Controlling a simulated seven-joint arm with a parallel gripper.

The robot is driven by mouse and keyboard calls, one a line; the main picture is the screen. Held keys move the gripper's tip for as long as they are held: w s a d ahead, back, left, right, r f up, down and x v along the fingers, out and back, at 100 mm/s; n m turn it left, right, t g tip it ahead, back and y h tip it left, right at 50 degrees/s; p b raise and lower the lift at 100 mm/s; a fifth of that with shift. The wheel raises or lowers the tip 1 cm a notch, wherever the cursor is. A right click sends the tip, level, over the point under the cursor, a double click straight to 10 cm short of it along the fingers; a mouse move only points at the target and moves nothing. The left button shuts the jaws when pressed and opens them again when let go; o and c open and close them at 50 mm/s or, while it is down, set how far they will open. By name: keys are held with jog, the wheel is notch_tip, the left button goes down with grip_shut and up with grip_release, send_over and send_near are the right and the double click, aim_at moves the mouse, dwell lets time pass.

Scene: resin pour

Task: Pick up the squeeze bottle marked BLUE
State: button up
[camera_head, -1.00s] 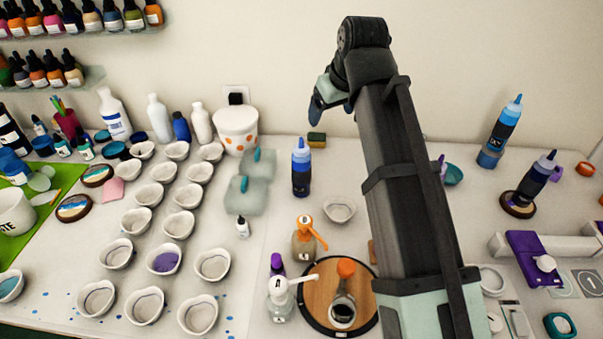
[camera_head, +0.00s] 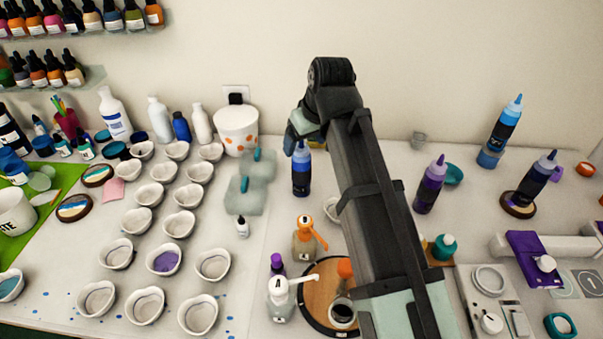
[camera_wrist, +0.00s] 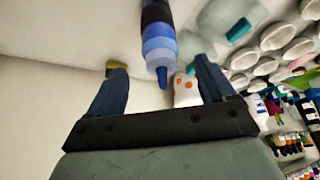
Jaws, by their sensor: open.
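A squeeze bottle with a dark blue body and a brighter blue top (camera_head: 301,178) stands upright on the table, left of my arm. I cannot read its label, so I cannot tell for sure that it is the one marked BLUE. My gripper (camera_head: 291,143) is open and empty, close to the bottle's nozzle, which it partly overlaps in the head view. In the wrist view, the same bottle (camera_wrist: 158,38) appears with its nozzle between the two open fingers of my gripper (camera_wrist: 160,68); no contact shows.
Rows of small white cups (camera_head: 180,223) fill the left. Pump bottles (camera_head: 303,240) stand in front. A spotted bucket (camera_head: 237,130) is behind left.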

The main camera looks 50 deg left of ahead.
aim_at(303, 149)
jog(key=shift+x, duration=2.65)
jog(key=shift+s, duration=0.1)
jog(key=shift+c, duration=0.5)
grip_shut()
